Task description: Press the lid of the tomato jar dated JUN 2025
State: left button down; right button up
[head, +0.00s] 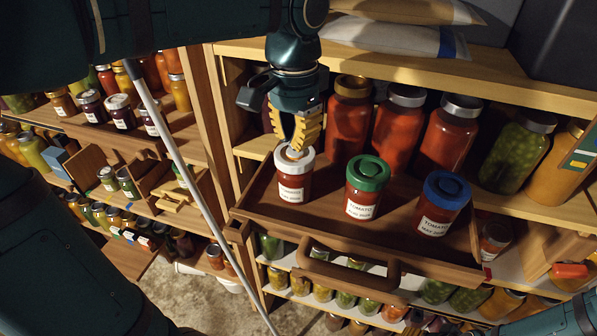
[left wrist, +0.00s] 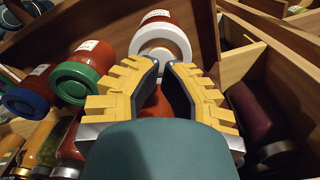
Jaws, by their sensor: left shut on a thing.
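Three tomato jars stand on a pulled-out wooden tray (head: 330,207): a white-lidded jar (head: 294,182) at left, a green-lidded jar (head: 364,193) in the middle and a blue-lidded jar (head: 438,208) at right. Each label reads TOMATO; I cannot read the dates surely. My left gripper (head: 297,146) points down onto the white lid, its yellow fingers closed in at the knob on top. In the left wrist view, the fingertips (left wrist: 166,63) meet the white lid (left wrist: 160,39), with the green lid (left wrist: 76,83) to the left. My right gripper is out of view.
Taller red jars with metal lids (head: 404,125) stand on the shelf behind the tray. The tray has a raised front edge and a wooden handle (head: 345,272). More jar shelves are at left and below. A pale slanted rod (head: 190,175) crosses the left side.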

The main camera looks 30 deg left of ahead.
pick_arm(q)
jog(key=shift+f+b, duration=0.8)
jog(key=shift+f, duration=0.45)
dwell(0.7)
jog(key=shift+r, duration=0.25)
notch_tip(320, 180, up, 3)
jog(key=p, duration=0.3)
jog(key=shift+f, duration=0.15)
jog(key=shift+r+p, duration=1.8)
jog(key=shift+r, duration=0.2)
